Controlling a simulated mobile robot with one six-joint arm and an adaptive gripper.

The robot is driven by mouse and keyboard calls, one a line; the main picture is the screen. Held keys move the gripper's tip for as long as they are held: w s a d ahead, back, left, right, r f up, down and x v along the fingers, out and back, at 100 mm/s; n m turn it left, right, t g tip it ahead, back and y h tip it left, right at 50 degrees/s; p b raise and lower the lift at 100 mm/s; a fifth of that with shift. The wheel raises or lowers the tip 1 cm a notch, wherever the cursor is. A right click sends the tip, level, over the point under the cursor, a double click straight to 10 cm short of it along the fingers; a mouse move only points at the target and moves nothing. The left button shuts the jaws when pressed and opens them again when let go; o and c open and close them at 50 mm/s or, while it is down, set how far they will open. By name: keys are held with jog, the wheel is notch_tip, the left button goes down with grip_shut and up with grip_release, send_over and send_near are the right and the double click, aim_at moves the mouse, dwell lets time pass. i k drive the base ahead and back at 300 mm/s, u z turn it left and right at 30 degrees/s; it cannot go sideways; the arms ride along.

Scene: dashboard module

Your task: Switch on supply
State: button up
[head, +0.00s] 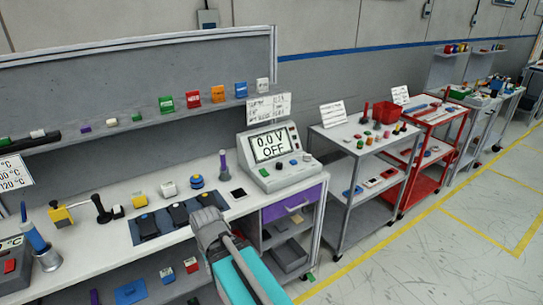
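The supply (283,175) is a light grey desktop unit with a sloped front, standing at the right end of the white workbench. Its display (270,146) reads 0.0 V and OFF. Several small buttons or knobs sit below the display, one of them greenish (279,166). A small red spot (292,137) shows at the display's right. My gripper (205,213) is over the bench's front edge, left of and nearer than the supply, apart from it. It is seen from behind; its fingertips are not clear.
Black blocks (178,214) with coloured buttons lie beyond my gripper. A sign (268,106) stands behind the supply. A grey cart (365,140) stands to the right, with open floor before it.

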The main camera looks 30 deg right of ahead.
aim_at(264, 173)
jog(key=k, duration=1.35)
jog(key=z, duration=0.5)
jog(key=i, duration=1.7)
jog(key=u, duration=0.45)
